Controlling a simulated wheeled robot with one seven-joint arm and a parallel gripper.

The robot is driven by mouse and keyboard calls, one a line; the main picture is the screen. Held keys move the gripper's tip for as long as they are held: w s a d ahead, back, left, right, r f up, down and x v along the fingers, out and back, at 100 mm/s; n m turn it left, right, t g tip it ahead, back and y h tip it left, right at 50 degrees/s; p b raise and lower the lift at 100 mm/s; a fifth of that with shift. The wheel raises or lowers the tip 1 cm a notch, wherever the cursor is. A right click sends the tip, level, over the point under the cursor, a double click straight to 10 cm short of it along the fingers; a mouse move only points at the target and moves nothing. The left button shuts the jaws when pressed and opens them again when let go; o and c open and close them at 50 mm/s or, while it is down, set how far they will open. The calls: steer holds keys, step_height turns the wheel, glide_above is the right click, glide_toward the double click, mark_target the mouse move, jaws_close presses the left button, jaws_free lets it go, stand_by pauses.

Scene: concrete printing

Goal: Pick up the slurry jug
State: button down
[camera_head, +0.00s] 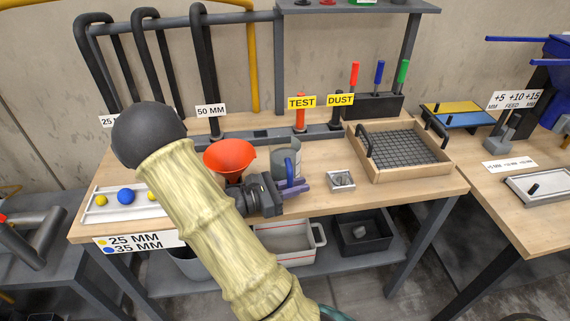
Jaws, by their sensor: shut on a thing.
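The slurry jug (293,149) is a grey cup with a blue handle on its near side. It stands upright on, or just above, the wooden bench, right of an orange funnel. My gripper (293,187) is at the front of the jug, shut on its blue handle. My pale arm crosses the lower middle of the view and hides part of the bench. The jug's base is partly hidden behind the gripper, so I cannot tell whether it touches the bench.
The orange funnel (230,156) is close left of the jug. A small metal tray (341,180) and a mesh-bottomed wooden frame (447,169) lie to the right. A white tray (97,213) with yellow and blue balls is at left. Hooked black pipes (205,70) stand behind.

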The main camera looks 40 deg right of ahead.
steer(key=shift+r, duration=0.1)
steer(key=shift+r, duration=0.4)
step_height(320, 180, up, 3)
steer(key=shift+r+p, duration=0.1)
steer(key=shift+p, duration=0.6)
steer(key=s+a+p, duration=0.5)
steer(key=s+p, duration=0.2)
steer(key=s, duration=0.2)
steer(key=shift+a, duration=0.4)
